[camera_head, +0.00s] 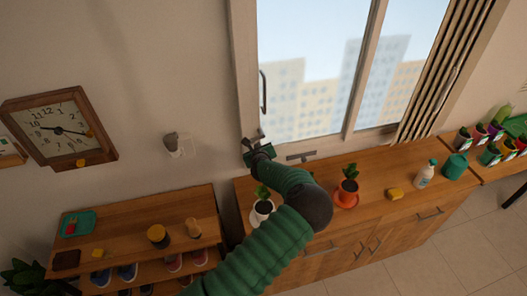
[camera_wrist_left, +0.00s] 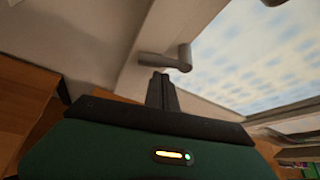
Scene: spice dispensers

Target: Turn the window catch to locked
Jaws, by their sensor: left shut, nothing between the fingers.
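The window catch (camera_wrist_left: 168,59) shows in the left wrist view as a grey lever on the pale window frame, lying roughly across the picture with a thick rounded end at the right. My left gripper (camera_wrist_left: 160,78) is shut and empty, with its fingertips right by the lever; I cannot tell whether they touch it. In the head view my left gripper (camera_head: 255,143) is at the lower left corner of the window frame, and the catch there is largely hidden or too small to make out. My right gripper is in neither view.
A dark upright handle (camera_head: 263,92) is on the window frame above my gripper. Below the window, the wooden cabinet (camera_head: 330,215) bears a white potted plant (camera_head: 262,208), an orange potted plant (camera_head: 347,192) and a bottle (camera_head: 425,174). A shoe shelf (camera_head: 130,222) stands at left.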

